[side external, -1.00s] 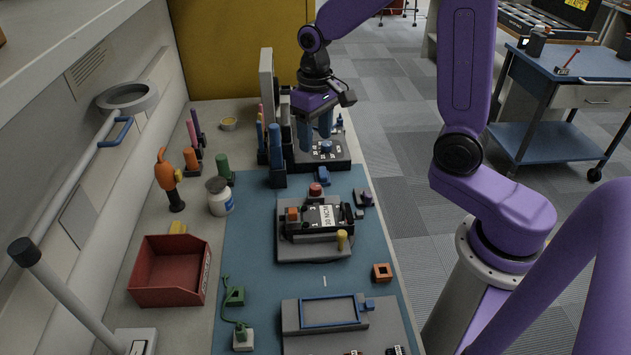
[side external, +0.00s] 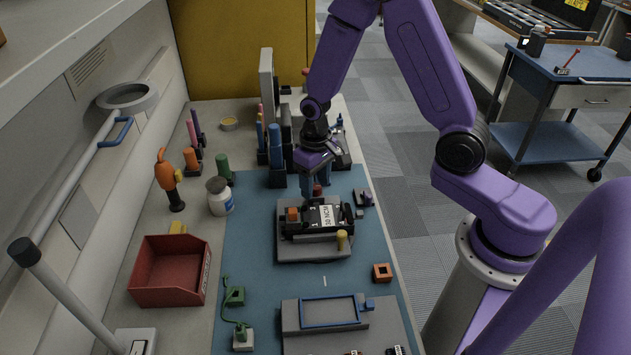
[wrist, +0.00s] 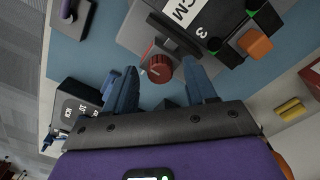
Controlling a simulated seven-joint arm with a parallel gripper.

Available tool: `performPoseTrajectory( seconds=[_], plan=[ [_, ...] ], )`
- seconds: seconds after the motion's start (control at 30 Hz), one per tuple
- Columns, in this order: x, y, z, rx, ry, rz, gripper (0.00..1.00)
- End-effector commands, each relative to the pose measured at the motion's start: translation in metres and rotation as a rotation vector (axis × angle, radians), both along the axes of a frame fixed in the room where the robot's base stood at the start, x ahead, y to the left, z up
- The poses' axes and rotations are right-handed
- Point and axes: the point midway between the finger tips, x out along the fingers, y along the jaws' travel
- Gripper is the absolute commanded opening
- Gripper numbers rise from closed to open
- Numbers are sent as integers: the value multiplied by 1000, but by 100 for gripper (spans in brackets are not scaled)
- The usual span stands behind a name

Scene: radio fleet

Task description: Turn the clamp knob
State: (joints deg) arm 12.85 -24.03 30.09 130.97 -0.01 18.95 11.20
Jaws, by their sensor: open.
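The red clamp knob (side external: 318,190) stands at the back edge of the grey fixture (side external: 300,252), which holds a black radio (side external: 302,226) with a white label. In the wrist view the knob (wrist: 161,68) is round with ridged sides and a pale mark at its left. My gripper (side external: 319,187) is over the back of the fixture, and its two blue fingers are apart. In the wrist view my gripper (wrist: 162,72) has one finger on each side of the knob, with gaps showing. Whether the tips reach down to knob height is unclear.
A dark device (side external: 341,150) stands behind my gripper, with tall blue holders (side external: 276,150) to its left. A small purple-and-grey part (side external: 363,197) lies right of the fixture. An orange square block (side external: 382,272), a red bin (side external: 170,272) and a blue-framed tray (side external: 325,325) are nearer the camera.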

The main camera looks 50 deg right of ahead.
Motion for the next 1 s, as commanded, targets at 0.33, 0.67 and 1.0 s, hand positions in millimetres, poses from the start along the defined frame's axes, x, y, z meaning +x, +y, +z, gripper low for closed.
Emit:
performPoseTrajectory(
  seconds=[0.33,0.67,1.0],
  plan=[
    [0,0,-2,0,0,0,49],
    [0,0,-2,0,0,-3,0],
    [0,0,-2,0,-1,-120,0]
  ],
)
